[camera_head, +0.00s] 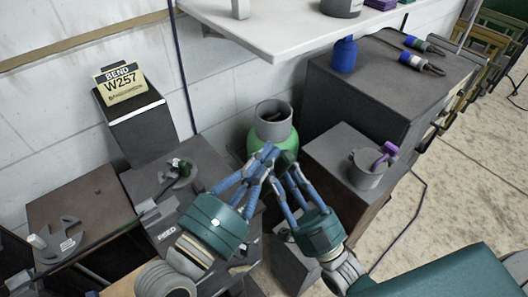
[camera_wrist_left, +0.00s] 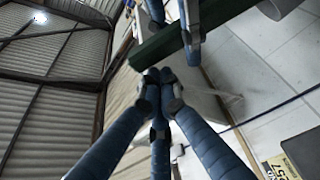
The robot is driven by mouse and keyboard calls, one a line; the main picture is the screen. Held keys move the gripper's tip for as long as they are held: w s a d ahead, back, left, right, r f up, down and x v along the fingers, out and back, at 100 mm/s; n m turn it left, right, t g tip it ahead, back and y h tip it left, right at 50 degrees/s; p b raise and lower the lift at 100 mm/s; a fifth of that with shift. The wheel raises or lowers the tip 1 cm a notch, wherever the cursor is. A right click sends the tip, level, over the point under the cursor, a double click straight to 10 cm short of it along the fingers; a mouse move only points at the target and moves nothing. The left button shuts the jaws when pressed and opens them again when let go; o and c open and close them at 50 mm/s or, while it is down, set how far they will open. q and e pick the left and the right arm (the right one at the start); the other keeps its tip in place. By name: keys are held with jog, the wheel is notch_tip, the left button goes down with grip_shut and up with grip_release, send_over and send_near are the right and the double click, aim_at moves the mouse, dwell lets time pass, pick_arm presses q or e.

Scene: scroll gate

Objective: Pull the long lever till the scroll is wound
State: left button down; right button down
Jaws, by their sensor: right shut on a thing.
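My left gripper (camera_head: 268,156) and right gripper (camera_head: 283,160) meet close together in front of a green tank (camera_head: 285,138) in the head view. In the left wrist view a dark green bar (camera_wrist_left: 160,46) crosses slantwise at the top. The blue fingers of my right gripper (camera_wrist_left: 188,32) are closed on it. My left gripper's fingertips (camera_wrist_left: 160,76) are together just below the bar, with nothing seen between them; I cannot tell if they touch it. In the head view the bar is hidden or too small to make out. I cannot recognise a long lever or a scroll.
A dark box with a sign reading "BEND W257" (camera_head: 122,86) stands at the left. A low block with a grey mug (camera_head: 368,168) and a dark cabinet (camera_head: 400,85) are at the right. A white shelf (camera_head: 270,38) juts out above. Floor at the right is mostly clear.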

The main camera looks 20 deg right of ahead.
pick_arm(q)
jog(key=shift+s+d+f+g, duration=0.15)
jog(key=shift+s+d+f, duration=0.1)
jog(key=shift+s, duration=0.15)
jog(key=shift+s+d+f+g, duration=0.15)
jog(key=shift+s+f, duration=0.05)
jog(key=shift+s, duration=0.2)
pick_arm(e)
jog(key=shift+a+f, duration=0.1)
jog(key=shift+f, duration=0.2)
pick_arm(q)
jog(key=shift+a, duration=0.1)
pick_arm(e)
jog(key=c, duration=1.5)
grip_release()
jog(key=shift+a, duration=0.1)
jog(key=shift+o, duration=0.6)
jog(key=shift+r, duration=0.2)
